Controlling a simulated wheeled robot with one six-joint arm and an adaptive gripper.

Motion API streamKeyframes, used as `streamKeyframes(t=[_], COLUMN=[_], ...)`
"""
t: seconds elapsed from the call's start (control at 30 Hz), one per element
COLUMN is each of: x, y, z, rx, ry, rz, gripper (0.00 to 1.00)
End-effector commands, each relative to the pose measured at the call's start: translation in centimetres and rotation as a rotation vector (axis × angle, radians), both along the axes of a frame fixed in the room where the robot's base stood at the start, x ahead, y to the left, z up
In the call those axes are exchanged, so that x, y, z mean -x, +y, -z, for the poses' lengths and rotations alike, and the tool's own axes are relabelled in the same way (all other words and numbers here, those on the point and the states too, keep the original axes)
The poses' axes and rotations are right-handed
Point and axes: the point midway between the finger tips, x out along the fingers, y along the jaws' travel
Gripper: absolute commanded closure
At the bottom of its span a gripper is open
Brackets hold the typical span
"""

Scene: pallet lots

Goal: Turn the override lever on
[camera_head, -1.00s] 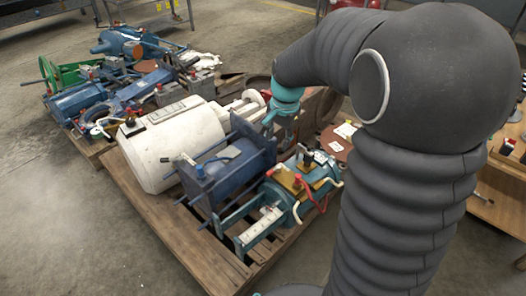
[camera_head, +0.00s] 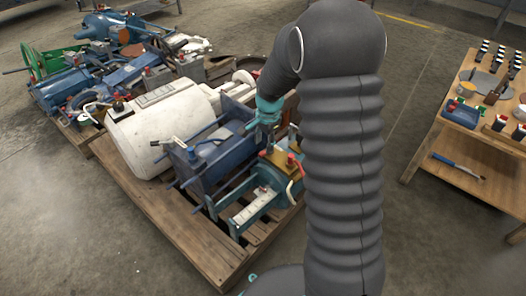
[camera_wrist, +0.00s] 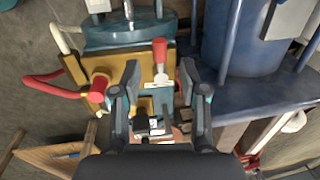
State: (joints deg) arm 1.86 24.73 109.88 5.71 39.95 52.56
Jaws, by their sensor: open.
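A lever with a red knob and pale stem (camera_wrist: 160,50) stands on a yellow-brown block (camera_wrist: 115,65) in the wrist view. My gripper (camera_wrist: 158,76) is open, its two dark fingers apart on either side of the line of this lever; I cannot tell whether they touch it. A second red-ended fitting with a red hose (camera_wrist: 97,88) is left of the fingers. In the head view, the teal machine with the yellow-brown block (camera_head: 277,157) sits at the pallet's front right, partly hidden by my arm. My teal wrist (camera_head: 267,107) is above it. No lever label is legible.
A blue machine (camera_head: 205,165) and a white cylinder (camera_head: 150,135) share the wooden pallet (camera_head: 165,215). Another loaded pallet is behind left. A wooden bench (camera_head: 485,75) with small parts stands at right. Concrete floor is clear between.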

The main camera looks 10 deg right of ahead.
Motion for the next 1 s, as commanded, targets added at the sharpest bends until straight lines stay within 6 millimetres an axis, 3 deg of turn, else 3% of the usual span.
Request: streamKeyframes(t=[0.1, 0.3, 0.67, 0.87, 1.0], x=[-0.1, -0.4, -0.4, -0.4, -0.4], y=[0.1, 0.3, 0.3, 0.3, 0.3], z=[2.0, 3.8, 4.3, 4.2, 4.2], rx=[-0.001, -0.001, 0.0, 0.0, 0.0], ry=[0.003, 0.0, 0.0, 0.0, -0.001], rz=[0.0, -0.001, -0.001, -0.001, -0.001], gripper=[0.57, 0.57, 0.57, 1.0, 1.0])
